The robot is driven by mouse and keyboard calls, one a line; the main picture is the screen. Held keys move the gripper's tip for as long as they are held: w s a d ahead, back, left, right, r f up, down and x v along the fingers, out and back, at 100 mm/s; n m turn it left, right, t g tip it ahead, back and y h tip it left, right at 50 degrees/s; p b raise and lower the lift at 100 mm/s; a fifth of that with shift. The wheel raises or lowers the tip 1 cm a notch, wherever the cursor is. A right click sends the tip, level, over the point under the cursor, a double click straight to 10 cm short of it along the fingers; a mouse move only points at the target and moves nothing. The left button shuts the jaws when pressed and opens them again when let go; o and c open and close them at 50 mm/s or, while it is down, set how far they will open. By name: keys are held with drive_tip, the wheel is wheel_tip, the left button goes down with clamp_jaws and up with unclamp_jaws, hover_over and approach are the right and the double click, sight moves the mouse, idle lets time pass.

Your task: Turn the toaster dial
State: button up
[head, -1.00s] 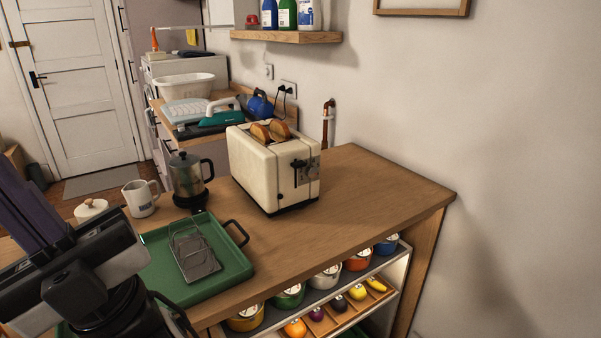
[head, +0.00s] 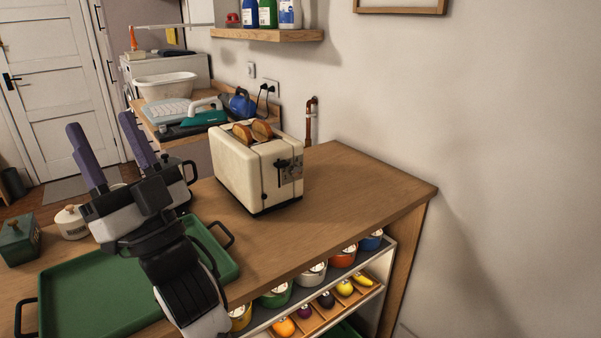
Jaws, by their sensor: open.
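The cream toaster (head: 235,176) stands upright on the wooden counter, with two slices of bread (head: 253,131) in its top slots. Its right end face carries a dark lever (head: 282,165) and a dial (head: 296,173); the dial is small and its setting is not clear. My gripper (head: 101,126) is open and empty, its two purple fingers pointing up and apart. It is left of the toaster, above the green tray, and touches neither the toaster nor its dial.
The green tray (head: 75,300) lies front left under my arm. A dark kettle-like pot (head: 187,172) is partly hidden behind my gripper. A white lidded pot (head: 71,222) and a green box (head: 18,240) stand at left. The counter (head: 365,190) right of the toaster is clear.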

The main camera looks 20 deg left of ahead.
drive_tip(key=w+d+f+m+t+h, duration=0.1)
drive_tip(key=w+f+m+t+h, duration=0.2)
drive_tip(key=w+m, duration=0.4)
drive_tip(key=w+f+m+t+h, duration=0.2)
drive_tip(key=w+m+h, duration=0.3)
drive_tip(key=w, duration=0.4)
drive_tip(key=m+g+h+p, duration=0.4)
drive_tip(key=m+g+h, duration=0.15)
drive_tip(key=m, duration=1.65)
approach(297, 172)
drive_tip(key=p+x, duration=0.2)
drive_tip(key=x, duration=0.6)
drive_tip(key=shift+p, duration=0.4)
drive_tip(key=c, duration=1)
